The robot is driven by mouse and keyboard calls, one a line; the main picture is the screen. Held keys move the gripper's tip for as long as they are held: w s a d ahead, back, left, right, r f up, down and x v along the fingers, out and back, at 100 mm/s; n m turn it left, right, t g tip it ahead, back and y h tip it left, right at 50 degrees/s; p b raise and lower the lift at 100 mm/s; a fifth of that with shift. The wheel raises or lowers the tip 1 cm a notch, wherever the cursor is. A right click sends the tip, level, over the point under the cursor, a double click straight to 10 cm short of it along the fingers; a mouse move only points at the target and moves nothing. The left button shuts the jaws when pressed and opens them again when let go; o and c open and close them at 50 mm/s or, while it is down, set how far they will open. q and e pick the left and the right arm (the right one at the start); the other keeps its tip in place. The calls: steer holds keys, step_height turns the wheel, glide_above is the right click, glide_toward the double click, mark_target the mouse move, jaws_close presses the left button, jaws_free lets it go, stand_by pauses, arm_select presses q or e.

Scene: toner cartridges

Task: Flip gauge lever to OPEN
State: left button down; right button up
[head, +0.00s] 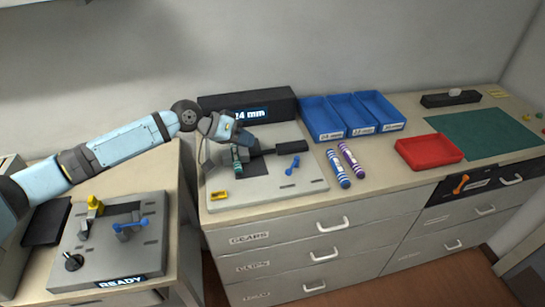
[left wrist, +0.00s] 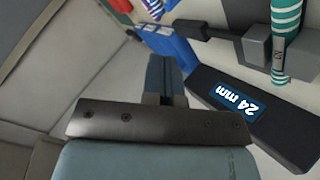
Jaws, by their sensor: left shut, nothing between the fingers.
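The gauge is a pale grey board (head: 310,186) on the right-hand cabinet, with a dark jaw block and bar (head: 292,147). A teal-and-white striped cartridge (head: 237,158) sits at its jaw; it also shows in the left wrist view (left wrist: 287,30). A small blue lever (head: 293,162) stands on the right part of the board, slightly tilted; no OPEN mark is readable. A black display (head: 280,108) behind reads 24 mm. My left gripper (head: 238,138) is over the left part of the gauge, left of the lever. It is shut and empty in the left wrist view (left wrist: 166,80).
Another fixture (head: 110,245) with a READY display and blue lever is on the left cabinet.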

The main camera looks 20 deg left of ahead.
arm_select(q)
steer(key=p+x, duration=0.1)
steer(key=x, duration=0.8)
steer(key=shift+w+d+p, duration=0.15)
steer(key=shift+p, duration=0.15)
steer(key=f, duration=0.1)
steer(key=d+f, duration=0.1)
steer(key=f+p, duration=0.1)
steer(key=shift+s+d, duration=0.35)
steer(key=shift+s+d+f, duration=0.1)
steer(key=shift+d+f, duration=0.15)
steer(key=shift+f, duration=0.15)
arm_select(e)
steer(key=shift+a+r, duration=0.2)
steer(key=shift+r, duration=1.2)
